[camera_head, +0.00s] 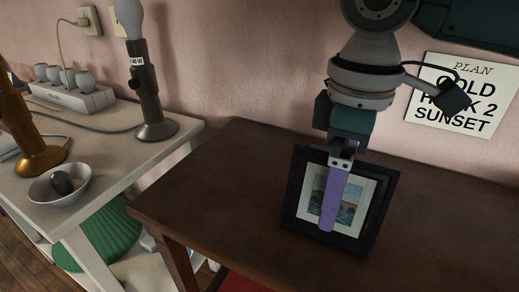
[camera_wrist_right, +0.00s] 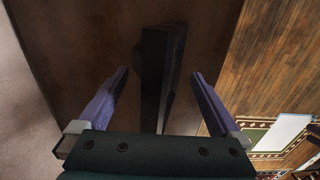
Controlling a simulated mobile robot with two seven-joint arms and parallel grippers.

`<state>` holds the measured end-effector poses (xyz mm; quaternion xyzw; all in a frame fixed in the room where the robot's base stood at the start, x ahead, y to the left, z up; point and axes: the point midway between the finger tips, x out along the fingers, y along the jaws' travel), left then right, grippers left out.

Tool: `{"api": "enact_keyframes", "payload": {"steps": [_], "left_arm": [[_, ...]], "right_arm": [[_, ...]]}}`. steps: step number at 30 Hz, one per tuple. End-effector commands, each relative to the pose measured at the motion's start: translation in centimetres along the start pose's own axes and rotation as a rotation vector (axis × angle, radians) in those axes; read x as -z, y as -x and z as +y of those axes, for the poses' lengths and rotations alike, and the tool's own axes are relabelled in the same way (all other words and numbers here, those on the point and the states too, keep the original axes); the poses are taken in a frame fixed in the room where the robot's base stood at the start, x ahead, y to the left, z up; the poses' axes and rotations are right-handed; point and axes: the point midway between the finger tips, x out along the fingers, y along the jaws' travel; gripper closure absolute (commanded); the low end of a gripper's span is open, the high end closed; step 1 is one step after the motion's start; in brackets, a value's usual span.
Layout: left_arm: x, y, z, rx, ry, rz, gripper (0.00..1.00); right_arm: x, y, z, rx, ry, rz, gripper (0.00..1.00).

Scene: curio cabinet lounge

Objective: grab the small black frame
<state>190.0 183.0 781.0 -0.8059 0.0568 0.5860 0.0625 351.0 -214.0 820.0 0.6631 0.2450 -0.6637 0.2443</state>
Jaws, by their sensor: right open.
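The small black frame (camera_head: 355,203) stands leaning on the brown wooden table, its black border around a pale mat and a small landscape picture. In the right wrist view the frame (camera_wrist_right: 158,95) shows edge-on as a dark upright slab. My right gripper (camera_head: 329,222) comes down from above at the frame, with one purple finger in front of the picture. In the right wrist view my right gripper (camera_wrist_right: 160,75) is open, one finger on each side of the frame, with gaps showing. The far finger is hidden behind the frame in the head view. My left gripper is out of view.
A white side table (camera_head: 105,165) at left holds a dark lamp (camera_head: 150,100), an orange-brown lamp base (camera_head: 38,155), a white bowl (camera_head: 62,188) with a dark egg-shaped item, and a power strip (camera_head: 70,95). A sign (camera_head: 462,95) hangs on the wall. The tabletop left of the frame is clear.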

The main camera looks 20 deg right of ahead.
Motion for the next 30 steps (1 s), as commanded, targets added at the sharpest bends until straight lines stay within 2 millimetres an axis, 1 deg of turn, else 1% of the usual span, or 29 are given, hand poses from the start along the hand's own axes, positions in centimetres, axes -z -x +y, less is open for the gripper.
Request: {"api": "enact_keyframes", "payload": {"steps": [1, 3, 11, 30], "left_arm": [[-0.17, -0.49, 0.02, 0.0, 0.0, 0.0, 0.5], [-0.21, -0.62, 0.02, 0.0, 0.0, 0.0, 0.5], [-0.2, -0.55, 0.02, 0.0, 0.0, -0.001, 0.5], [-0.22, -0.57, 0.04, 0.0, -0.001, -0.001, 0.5]], "right_arm": [[-0.03, -0.98, -0.02, 0.0, 0.0, -0.001, 0.0], [-0.05, -1.51, -0.03, -0.001, 0.001, -0.001, 0.0], [-0.02, -1.62, -0.02, -0.001, 0.001, 0.0, 0.0], [-0.02, -1.58, -0.01, -0.001, 0.001, 0.0, 0.72]]}}
